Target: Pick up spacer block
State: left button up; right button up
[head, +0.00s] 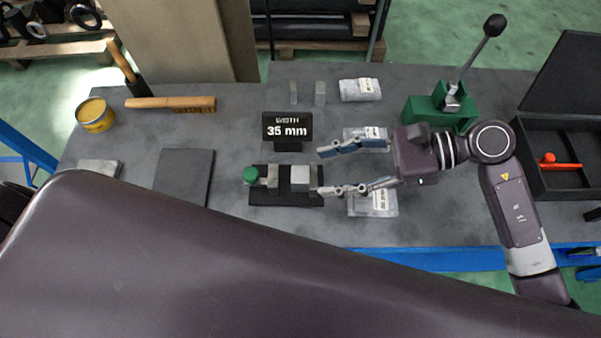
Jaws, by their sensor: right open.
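A light grey block (300,174), which may be the spacer block, sits at the right end of a small black fixture (285,199) with a green knob (250,174). Two small upright grey blocks (320,93) stand farther back and could also be spacers; I cannot tell which is meant. My right gripper (319,171) is open and empty, fingers pointing left. My left gripper is not in view.
A "WIDTH 35 mm" sign (287,127) stands behind the fixture. Clear bags (372,203) lie under and behind my right gripper. A green lever press (430,115) and a black open case (555,185) are on the right.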

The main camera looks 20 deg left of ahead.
aim_at(297, 174)
jog(key=p+x, duration=0.1)
jog(key=x, duration=0.1)
jog(key=p+x, duration=0.1)
jog(key=x, duration=0.1)
jog(key=shift+w+a+r, duration=0.1)
jog(key=shift+a+r, duration=0.05)
jog(key=shift+a, duration=0.3)
grip_shut()
notch_tip(297, 174, up, 20)
jog(key=b, duration=0.3)
